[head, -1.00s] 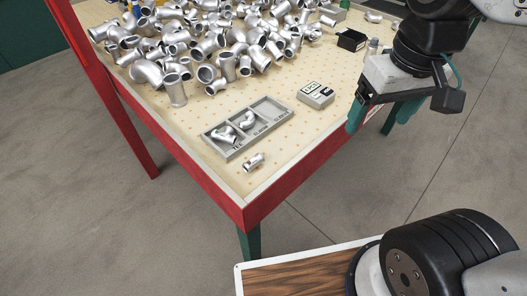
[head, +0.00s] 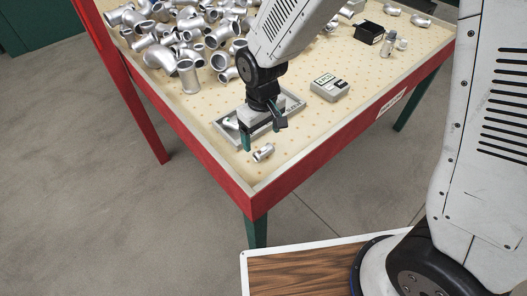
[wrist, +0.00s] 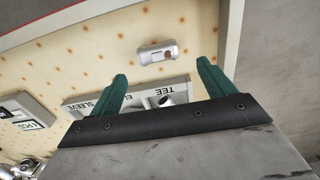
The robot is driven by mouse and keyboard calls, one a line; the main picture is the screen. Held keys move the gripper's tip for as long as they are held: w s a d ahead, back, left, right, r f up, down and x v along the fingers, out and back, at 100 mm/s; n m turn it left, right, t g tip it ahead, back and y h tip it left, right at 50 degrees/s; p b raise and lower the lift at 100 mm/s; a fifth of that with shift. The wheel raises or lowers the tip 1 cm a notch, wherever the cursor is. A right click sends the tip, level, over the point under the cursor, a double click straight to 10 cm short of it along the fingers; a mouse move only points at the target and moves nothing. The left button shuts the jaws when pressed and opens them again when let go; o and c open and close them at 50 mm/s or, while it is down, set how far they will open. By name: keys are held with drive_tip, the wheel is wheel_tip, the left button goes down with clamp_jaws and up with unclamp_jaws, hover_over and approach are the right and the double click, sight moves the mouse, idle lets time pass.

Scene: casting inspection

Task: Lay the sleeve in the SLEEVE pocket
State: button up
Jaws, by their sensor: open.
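The sleeve (head: 263,152), a short silvery tube with a dark spot on its side, lies on the pegboard table just in front of the tray. It also shows in the wrist view (wrist: 162,53), beyond my fingertips and apart from them. My gripper (wrist: 163,72) is open and empty, its two green fingers spread. In the head view it is above the tray, beside the sleeve.
A grey box with a display (head: 329,87) stands right of the tray. A pile of silvery pipe fittings (head: 190,40) covers the back left. A black open bin (head: 369,33) and small containers stand at the back right. A raised rim (head: 310,158) edges the table.

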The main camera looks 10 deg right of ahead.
sight(263, 149)
drive_tip(key=f, duration=0.6)
drive_tip(key=shift+s+d+f, duration=0.1)
drive_tip(key=shift+d+f, duration=0.15)
drive_tip(key=shift+f, duration=0.05)
drive_tip(key=c, duration=1.3)
drive_tip(key=shift+r, duration=0.2)
